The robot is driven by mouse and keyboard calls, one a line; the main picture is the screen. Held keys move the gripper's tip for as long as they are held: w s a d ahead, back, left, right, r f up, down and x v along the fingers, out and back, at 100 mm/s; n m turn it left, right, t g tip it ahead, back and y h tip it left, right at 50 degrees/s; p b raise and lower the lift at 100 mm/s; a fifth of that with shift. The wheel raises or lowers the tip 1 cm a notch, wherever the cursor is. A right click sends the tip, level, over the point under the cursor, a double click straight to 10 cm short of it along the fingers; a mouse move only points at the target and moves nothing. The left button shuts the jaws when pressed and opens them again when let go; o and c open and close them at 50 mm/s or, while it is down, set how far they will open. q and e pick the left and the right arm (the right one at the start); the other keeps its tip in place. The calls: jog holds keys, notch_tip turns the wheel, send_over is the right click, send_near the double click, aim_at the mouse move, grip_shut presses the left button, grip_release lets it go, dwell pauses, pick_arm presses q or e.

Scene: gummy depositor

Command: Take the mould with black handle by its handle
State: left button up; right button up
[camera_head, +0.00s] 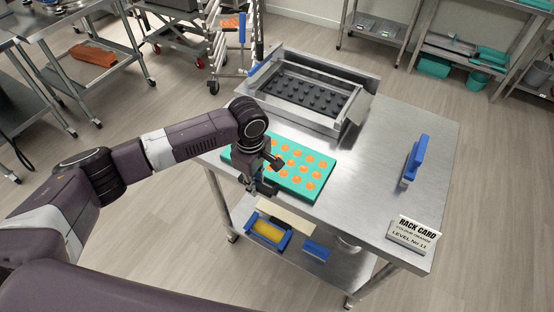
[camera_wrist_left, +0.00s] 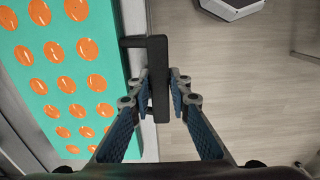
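The mould (camera_head: 297,183) is a flat teal tray with rows of orange gummies. It lies on the near left part of the steel table, and its teal surface also fills the left of the left wrist view (camera_wrist_left: 40,85). Its black handle (camera_wrist_left: 158,70) stands out from the side edge in the left wrist view. My left gripper (camera_head: 258,190) is at the mould's near left edge. In the left wrist view its two fingertips (camera_wrist_left: 159,88) are on either side of the handle, very close to it. I cannot tell whether both touch it. My right gripper is not in view.
A steel depositor frame with a dark grid (camera_head: 310,91) stands behind the mould on the table (camera_head: 385,110). A blue-handled tool (camera_head: 413,160) and a rack card sign (camera_head: 414,236) are at the right. A lower shelf holds a blue and yellow item (camera_head: 268,231). The table's right part is mostly clear.

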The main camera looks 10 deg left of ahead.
pick_arm(q)
grip_shut()
jog(key=shift+w+r, duration=0.1)
jog(key=shift+r, duration=0.1)
notch_tip(320, 180, up, 20)
jog(key=b, duration=0.2)
jog(key=shift+f, duration=0.15)
